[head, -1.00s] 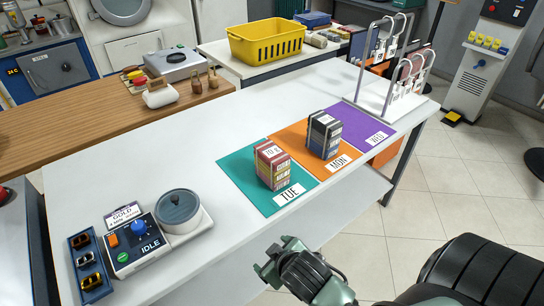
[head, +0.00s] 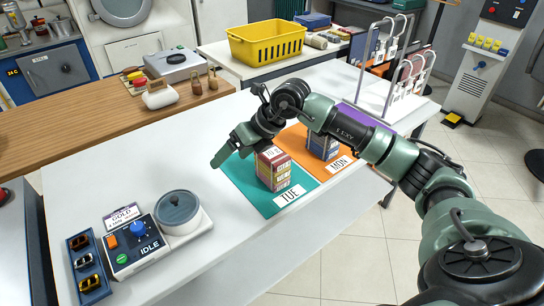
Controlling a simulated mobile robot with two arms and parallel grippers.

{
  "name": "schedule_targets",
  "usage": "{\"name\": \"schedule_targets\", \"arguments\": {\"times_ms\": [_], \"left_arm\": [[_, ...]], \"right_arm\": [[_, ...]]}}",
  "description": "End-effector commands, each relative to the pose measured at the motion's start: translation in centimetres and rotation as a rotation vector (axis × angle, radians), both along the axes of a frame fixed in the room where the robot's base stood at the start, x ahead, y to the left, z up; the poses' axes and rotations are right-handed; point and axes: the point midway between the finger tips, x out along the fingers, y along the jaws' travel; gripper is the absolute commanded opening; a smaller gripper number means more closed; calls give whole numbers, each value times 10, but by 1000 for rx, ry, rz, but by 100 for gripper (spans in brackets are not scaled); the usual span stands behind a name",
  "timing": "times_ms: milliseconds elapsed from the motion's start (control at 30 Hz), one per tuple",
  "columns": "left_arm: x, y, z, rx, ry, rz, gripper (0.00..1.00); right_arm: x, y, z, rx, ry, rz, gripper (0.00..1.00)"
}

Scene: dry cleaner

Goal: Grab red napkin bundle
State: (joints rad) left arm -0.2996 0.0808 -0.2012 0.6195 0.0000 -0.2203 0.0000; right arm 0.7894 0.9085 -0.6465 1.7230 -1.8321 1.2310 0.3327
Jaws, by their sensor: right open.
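The red napkin bundle (head: 273,171) stands upright on the teal TUE mat (head: 236,174) on the white table. It is a block of red and cream layers with a label on top. My right gripper (head: 228,155) is open, just above and to the left of the bundle, with a finger angled down to the left. My left gripper is not in view.
A blue bundle (head: 322,145) stands on the orange MON mat (head: 345,152), partly behind my right arm. A purple mat and white rack (head: 396,88) lie beyond. A control box (head: 135,243) and round pot (head: 178,208) occupy the left; the table between is clear.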

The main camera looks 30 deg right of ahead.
Motion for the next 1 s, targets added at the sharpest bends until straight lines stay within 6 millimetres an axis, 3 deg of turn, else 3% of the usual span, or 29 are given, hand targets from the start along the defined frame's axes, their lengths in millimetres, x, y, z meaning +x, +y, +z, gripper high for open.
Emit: {"name": "schedule_targets", "arguments": {"times_ms": [33, 100, 233, 567, 800, 1000], "left_arm": [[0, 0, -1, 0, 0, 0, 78], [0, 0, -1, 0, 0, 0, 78], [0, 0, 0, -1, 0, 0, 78], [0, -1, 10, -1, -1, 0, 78], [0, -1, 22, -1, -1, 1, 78], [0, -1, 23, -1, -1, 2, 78]], "right_arm": [[3, -40, 5, -121, 23, -50, 82], [1, -81, 8, -242, 60, -110, 82], [-3, -121, 14, -353, 101, -176, 82], [5, -131, -16, -376, 115, -190, 82], [13, -133, -50, -373, 113, -188, 82], [17, -134, -60, -375, 110, -188, 82]]}}
